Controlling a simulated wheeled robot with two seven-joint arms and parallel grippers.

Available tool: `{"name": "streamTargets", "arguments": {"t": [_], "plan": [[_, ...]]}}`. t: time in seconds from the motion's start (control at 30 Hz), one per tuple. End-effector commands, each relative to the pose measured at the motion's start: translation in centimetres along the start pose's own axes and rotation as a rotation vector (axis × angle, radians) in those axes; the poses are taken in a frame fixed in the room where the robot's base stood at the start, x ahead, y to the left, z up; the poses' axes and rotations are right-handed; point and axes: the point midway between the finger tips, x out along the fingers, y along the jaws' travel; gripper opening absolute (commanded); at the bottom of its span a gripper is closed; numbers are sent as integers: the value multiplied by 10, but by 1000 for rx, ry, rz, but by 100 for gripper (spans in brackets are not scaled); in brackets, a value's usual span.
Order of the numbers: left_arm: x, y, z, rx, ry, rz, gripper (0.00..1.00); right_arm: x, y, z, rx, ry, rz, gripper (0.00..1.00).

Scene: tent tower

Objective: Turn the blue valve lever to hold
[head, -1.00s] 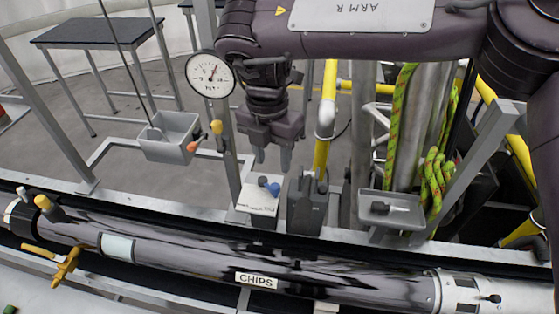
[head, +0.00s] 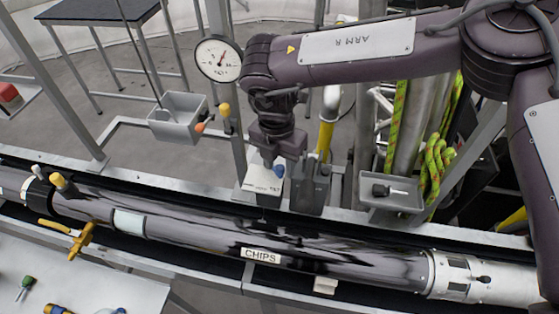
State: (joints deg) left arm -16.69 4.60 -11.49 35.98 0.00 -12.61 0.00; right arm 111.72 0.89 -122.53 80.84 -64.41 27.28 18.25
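The small blue valve lever (head: 278,171) sits on a white-topped box with dark lettering (head: 258,184), behind the long dark pipe. My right gripper (head: 276,160) points down directly over this box, with its fingertips at the lever. The fingers are small and dark here, and I cannot tell how far apart they are or whether they grip the lever. Part of the lever is hidden by the gripper. The lettering is too small to read. My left gripper is not in view.
A round gauge (head: 219,59) on a post stands left of my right gripper. A grey bin (head: 178,122) hangs further left. A dark grey block (head: 309,190) stands close right of the box. A grey tray (head: 391,193) is further right. The CHIPS pipe (head: 200,236) runs in front.

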Motion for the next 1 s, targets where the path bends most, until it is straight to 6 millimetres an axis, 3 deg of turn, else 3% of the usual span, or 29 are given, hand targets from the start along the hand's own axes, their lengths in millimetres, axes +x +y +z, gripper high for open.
{"name": "streamTargets", "arguments": {"t": [0.03,0.27,0.67,1.0], "plan": [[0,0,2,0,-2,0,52,0,0,0,0,0,0,30],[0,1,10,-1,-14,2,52,0,0,0,0,0,0,0],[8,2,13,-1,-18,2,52,2,2,-3,79,5,0,0],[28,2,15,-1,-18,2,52,3,11,-13,338,20,1,0]]}}
